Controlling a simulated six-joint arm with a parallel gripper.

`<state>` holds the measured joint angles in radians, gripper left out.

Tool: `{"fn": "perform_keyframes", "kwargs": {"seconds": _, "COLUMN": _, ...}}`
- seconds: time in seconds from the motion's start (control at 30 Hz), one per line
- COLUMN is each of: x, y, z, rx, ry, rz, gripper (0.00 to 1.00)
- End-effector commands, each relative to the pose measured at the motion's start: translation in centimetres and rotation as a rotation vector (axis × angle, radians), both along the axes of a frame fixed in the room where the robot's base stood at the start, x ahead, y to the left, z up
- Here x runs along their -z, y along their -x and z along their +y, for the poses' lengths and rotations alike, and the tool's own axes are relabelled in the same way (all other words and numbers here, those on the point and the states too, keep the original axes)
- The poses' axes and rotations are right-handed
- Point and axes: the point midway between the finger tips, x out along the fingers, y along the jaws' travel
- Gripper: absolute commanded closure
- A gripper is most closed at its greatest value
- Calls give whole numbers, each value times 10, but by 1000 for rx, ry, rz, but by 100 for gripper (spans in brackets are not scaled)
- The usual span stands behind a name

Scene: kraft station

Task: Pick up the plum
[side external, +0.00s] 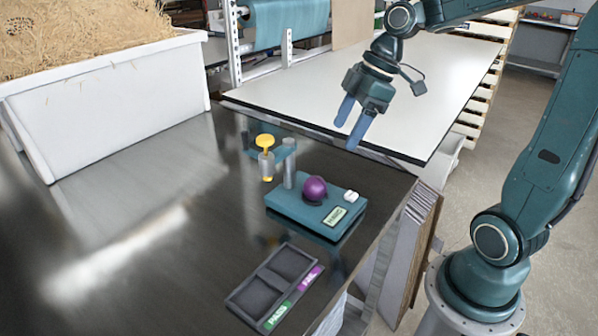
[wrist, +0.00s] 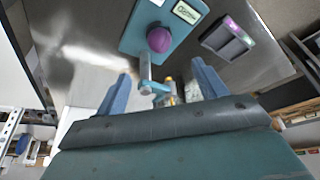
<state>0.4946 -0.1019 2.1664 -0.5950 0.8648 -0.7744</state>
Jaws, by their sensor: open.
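The plum (side external: 314,189) is a round purple fruit. It rests on a teal device (side external: 290,208) with a small display, a white button and a grey post carrying a yellow-topped part. The plum also shows in the wrist view (wrist: 159,39), near the top middle. My gripper (side external: 355,124) has two blue fingers. It is open and empty, up and to the right of the plum and well apart from it. In the wrist view its fingers (wrist: 160,82) stand wide apart, with the plum beyond their tips.
A dark two-compartment tray (side external: 257,284) with green and purple labels lies in front of the device. A white bin (side external: 115,95) of straw-like filling stands at the back left. A white board (side external: 400,85) lies behind. The dark tabletop (side external: 150,240) is clear at left.

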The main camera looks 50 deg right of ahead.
Motion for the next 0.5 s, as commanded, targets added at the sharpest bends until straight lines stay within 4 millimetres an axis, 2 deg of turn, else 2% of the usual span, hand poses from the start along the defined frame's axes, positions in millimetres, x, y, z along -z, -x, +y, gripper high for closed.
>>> {"fn": "perform_keyframes", "kwargs": {"seconds": 0.27, "x": 2, "y": -2, "z": -1, "rx": -11, "ry": -4, "rz": -1, "gripper": 29}}
{"fn": "perform_keyframes", "kwargs": {"seconds": 0.5, "x": 21, "y": -7, "z": 5, "rx": -10, "ry": -5, "rz": 3, "gripper": 29}}
